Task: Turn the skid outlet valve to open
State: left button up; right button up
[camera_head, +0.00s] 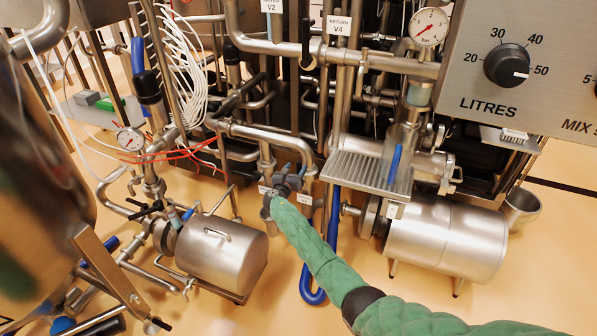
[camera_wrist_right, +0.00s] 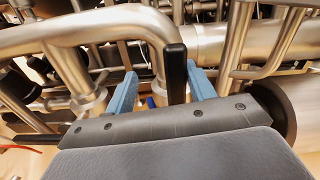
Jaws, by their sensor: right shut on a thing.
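My right arm reaches in from the lower right of the head view, and its gripper (camera_head: 291,176) is at the pipework in the middle of the skid. The right wrist view shows the blue fingers (camera_wrist_right: 162,78) on either side of an upright black valve handle (camera_wrist_right: 176,72). The gripper is shut on this handle, though a gap shows beside the left finger in this view. The gripper body hides the lower handle and most of the valve. Small white labels (camera_head: 305,200) sit beside the gripper, too small to read. My left gripper is out of view.
Steel pipes (camera_wrist_right: 95,28) run close above and beside the gripper. A steel motor (camera_head: 222,258) stands left and a larger steel cylinder (camera_head: 447,238) right. A blue hose (camera_head: 309,284) loops below. The control panel (camera_head: 535,60) is upper right.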

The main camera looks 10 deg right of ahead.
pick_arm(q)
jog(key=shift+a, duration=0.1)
pick_arm(e)
jog(key=shift+a+r, duration=0.15)
jog(key=shift+r, duration=0.05)
jog(key=shift+f, duration=0.1)
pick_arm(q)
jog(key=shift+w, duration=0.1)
pick_arm(e)
jog(key=shift+s, duration=0.1)
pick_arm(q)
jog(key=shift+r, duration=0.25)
pick_arm(e)
jog(key=v, duration=0.7)
jog(key=shift+s, duration=0.3)
jog(key=shift+f, duration=0.1)
